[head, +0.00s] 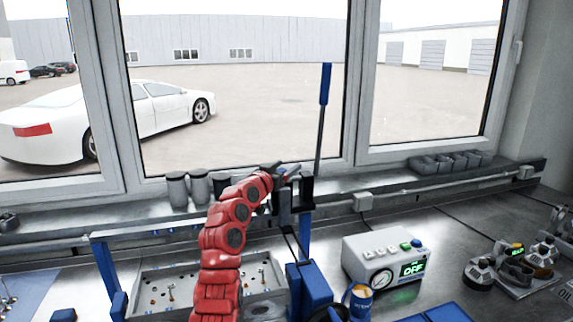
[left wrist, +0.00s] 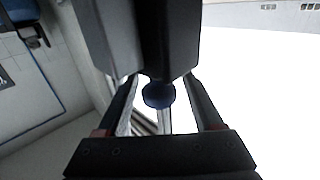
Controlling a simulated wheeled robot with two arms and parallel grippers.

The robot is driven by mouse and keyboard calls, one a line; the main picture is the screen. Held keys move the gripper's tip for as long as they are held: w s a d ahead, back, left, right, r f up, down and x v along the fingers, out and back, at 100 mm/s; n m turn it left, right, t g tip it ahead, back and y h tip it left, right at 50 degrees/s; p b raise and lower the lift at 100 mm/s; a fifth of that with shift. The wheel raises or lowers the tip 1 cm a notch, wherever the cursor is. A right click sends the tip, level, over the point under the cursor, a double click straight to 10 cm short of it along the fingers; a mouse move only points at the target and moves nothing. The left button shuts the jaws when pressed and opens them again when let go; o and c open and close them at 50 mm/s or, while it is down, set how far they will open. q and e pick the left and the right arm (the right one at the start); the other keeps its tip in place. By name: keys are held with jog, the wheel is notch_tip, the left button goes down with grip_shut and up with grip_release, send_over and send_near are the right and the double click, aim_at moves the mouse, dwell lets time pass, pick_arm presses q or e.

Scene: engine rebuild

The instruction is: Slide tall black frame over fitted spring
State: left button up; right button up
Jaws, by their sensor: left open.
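My left arm reaches up the middle of the head view, and its open left gripper (head: 284,174) is at the top of a blue-and-black press-like stand. A dark upright black part (head: 304,190) stands right beside the gripper; I cannot tell surely whether it is the tall black frame. In the left wrist view the fingers of the left gripper (left wrist: 160,100) are apart, with a large black block (left wrist: 140,35) and a round blue end (left wrist: 158,95) showing between or beyond them. I cannot tell whether they touch. The spring cannot be made out. My right gripper is out of view.
A lever with a blue handle (head: 325,84) rises from the stand. A grey tray (head: 190,262) with small parts lies below. A white control box (head: 386,255) reading OFF and a blue cup (head: 357,302) are at right. Grey canisters (head: 177,189) line the sill.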

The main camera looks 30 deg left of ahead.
pick_arm(q)
jog(key=shift+w, duration=0.25)
grip_shut()
dwell(1.4)
